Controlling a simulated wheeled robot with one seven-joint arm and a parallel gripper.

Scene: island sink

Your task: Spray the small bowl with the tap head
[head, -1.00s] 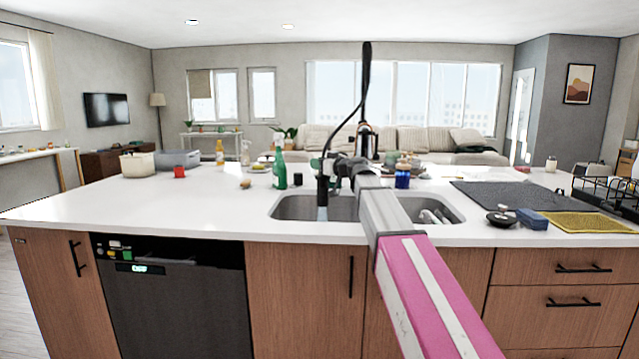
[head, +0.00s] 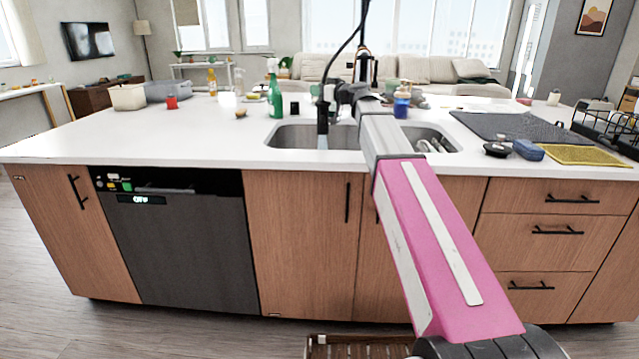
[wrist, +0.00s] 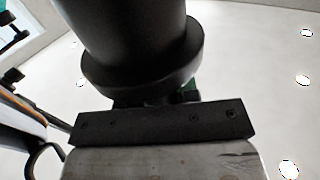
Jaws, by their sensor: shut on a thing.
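The black tap head (head: 323,112) hangs over the left basin of the sink (head: 295,136), below its black hose (head: 343,45). A pale streak, apparently water, runs from it into the basin. My gripper (head: 331,94) is shut on the tap head, partly hidden by my arm. In the wrist view the tap head (wrist: 135,40) is a wide dark cylinder close against my gripper (wrist: 160,122). I cannot make out the small bowl; the basin floor is hidden by the front rim. Pale items (head: 432,146) sit in the right basin.
A green spray bottle (head: 274,92) stands left behind the sink. A blue jar (head: 402,104) stands behind it. The counter's left front (head: 130,140) is clear.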

